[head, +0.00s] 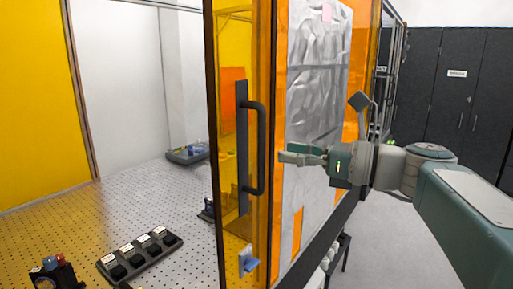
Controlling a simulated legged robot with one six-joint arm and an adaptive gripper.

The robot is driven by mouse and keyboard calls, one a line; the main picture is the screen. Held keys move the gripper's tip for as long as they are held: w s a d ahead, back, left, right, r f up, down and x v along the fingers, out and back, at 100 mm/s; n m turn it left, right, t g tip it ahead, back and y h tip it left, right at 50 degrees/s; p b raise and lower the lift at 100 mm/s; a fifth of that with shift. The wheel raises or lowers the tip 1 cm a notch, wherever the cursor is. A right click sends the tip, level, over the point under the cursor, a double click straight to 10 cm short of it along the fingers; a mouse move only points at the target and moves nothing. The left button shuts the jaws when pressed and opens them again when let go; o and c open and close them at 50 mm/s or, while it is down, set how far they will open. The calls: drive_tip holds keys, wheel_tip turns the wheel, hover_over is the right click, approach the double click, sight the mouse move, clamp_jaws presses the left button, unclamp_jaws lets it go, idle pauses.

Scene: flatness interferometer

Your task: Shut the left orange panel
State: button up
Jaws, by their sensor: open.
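The left orange panel (231,95) is a see-through orange sheet with a dark frame, seen steeply from the side near the picture's middle. A dark vertical bar handle (260,150) is fixed to it. To the left of the panel the enclosure is open and its inside shows. My gripper (281,153) is at the handle's height, just to its right in the picture, with its fingers pointing left. It is open and holds nothing. I cannot tell whether the fingertips touch the handle.
Inside is a perforated optical table (90,222) with a black block of several switches (140,255). Crinkled foil (318,75) covers an orange panel behind my gripper. Dark cabinets (440,85) stand at the right, with clear grey floor (385,235) before them.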

sight(261, 186)
drive_tip(key=x, duration=0.6)
clamp_jaws()
